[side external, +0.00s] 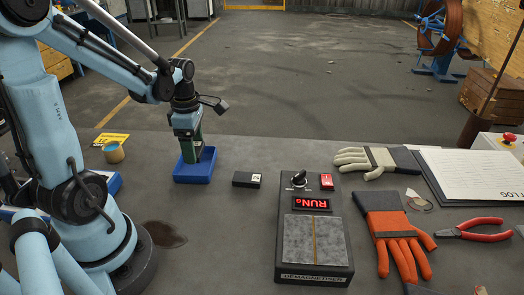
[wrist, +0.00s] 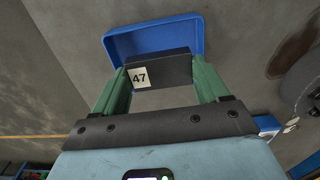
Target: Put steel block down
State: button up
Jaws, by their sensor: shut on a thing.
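The steel block (wrist: 170,72) is dark grey with a white label reading 47. It sits between the green fingers of my gripper (wrist: 160,85) in the wrist view, with a finger against each end. In the side view my gripper (side external: 192,155) points down into a small blue tray (side external: 205,176). The tray also shows behind the block in the wrist view (wrist: 150,37). The block is largely hidden in the side view. I cannot tell whether it touches the tray floor.
A dark block (side external: 245,180) with a white label lies right of the tray. The demagnetiser (side external: 313,255) displays RUN. Gloves (side external: 372,160), pliers (side external: 480,229) and a logbook (side external: 475,172) lie further right. A small cup (side external: 114,153) and yellow tag (side external: 111,139) stand left.

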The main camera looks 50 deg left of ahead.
aim_at(197, 167)
jog(key=shift+a+f, duration=0.3)
jog(key=shift+f, duration=1.9)
jog(key=o, duration=1.5)
jog(key=shift+f, duration=0.15)
